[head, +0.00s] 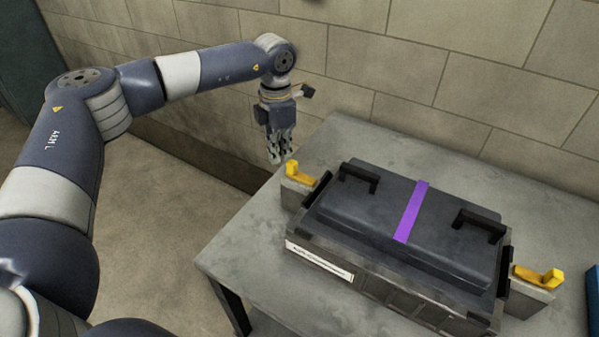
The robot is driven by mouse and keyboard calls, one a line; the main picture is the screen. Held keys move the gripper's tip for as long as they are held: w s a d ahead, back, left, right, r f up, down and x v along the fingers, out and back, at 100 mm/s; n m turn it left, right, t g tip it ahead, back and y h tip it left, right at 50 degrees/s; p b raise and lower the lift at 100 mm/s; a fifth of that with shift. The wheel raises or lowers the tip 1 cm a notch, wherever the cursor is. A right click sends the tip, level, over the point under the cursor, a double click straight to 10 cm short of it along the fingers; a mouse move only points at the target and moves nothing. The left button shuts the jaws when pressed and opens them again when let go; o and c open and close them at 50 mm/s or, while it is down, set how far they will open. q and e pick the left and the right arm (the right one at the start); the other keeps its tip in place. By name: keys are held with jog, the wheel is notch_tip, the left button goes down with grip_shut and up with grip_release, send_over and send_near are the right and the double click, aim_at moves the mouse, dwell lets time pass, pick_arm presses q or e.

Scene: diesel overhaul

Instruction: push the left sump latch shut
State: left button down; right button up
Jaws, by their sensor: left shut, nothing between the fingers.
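The sump (405,225) is a dark grey box with a lid, two black handles and a purple stripe across the lid. It sits on a grey table. The left sump latch (300,173) is a yellow lever on a pale block at the box's left end, with its knobbed end raised at the upper left. My left gripper (276,158) points down just above and left of this latch, near the table's left edge. Its fingers are together and empty. I cannot tell whether it touches the latch. My right gripper is out of view.
A second yellow latch (540,276) lies at the box's right end. The grey table (243,245) has bare room left of and behind the box. A brick wall (450,75) stands close behind. A blue object (592,300) shows at the right edge.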

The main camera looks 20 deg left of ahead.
aim_at(290, 161)
pick_arm(q)
jog(key=shift+f+b, duration=1.05)
jog(key=shift+f, duration=0.8)
jog(key=shift+r, duration=0.2)
jog(key=shift+d, duration=0.2)
jog(key=shift+s+d, duration=0.15)
jog(key=shift+d, duration=0.7)
jog(key=shift+s+d, duration=0.1)
jog(key=shift+d, duration=0.7)
jog(key=shift+w+a, duration=0.1)
jog(key=shift+a, duration=0.35)
jog(key=shift+r+p, duration=0.1)
jog(key=shift+p, duration=0.25)
jog(key=shift+r+p, duration=2.45)
jog(key=shift+r, duration=1.5)
